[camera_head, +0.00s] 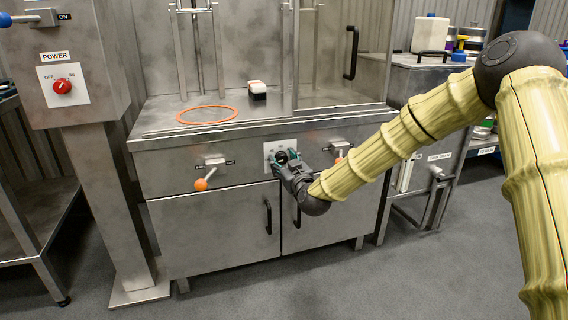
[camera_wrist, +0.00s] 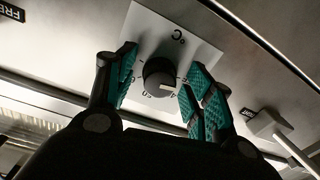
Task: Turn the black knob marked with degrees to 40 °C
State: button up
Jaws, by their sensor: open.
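The black knob (camera_wrist: 159,78) sits on a white plate (camera_wrist: 150,25) marked °C, with a pale pointer mark on its face. Some numbers beside it are partly readable, one starting with 4 near the pointer; the exact setting cannot be told. My gripper (camera_wrist: 158,85) is open, with a teal-padded finger on each side of the knob and visible gaps between. In the head view my gripper (camera_head: 284,160) is in front of the white plate (camera_head: 270,147) on the machine's front panel, and it mostly hides the knob.
Orange-tipped levers sit on the panel to the left (camera_head: 201,184) and right (camera_head: 339,157) of the plate. Cabinet doors with black handles (camera_head: 267,214) are below. A red power switch (camera_head: 62,86) is on the column at left. An orange ring (camera_head: 207,122) lies on the worktop.

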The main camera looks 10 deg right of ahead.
jog(key=c, duration=1)
jog(key=shift+m+p, duration=0.3)
jog(key=shift+p, duration=0.15)
jog(key=shift+r+m+p, duration=0.1)
jog(key=shift+m+p, duration=0.5)
jog(key=shift+p, duration=0.1)
jog(key=shift+m+p, duration=1.1)
jog(key=shift+m, duration=0.1)
jog(key=m+p, duration=0.3)
jog(key=m, duration=0.2)
jog(key=shift+a+m, duration=0.1)
jog(key=shift+m, duration=0.2)
jog(key=shift+f, duration=0.2)
jog(key=o, duration=1)
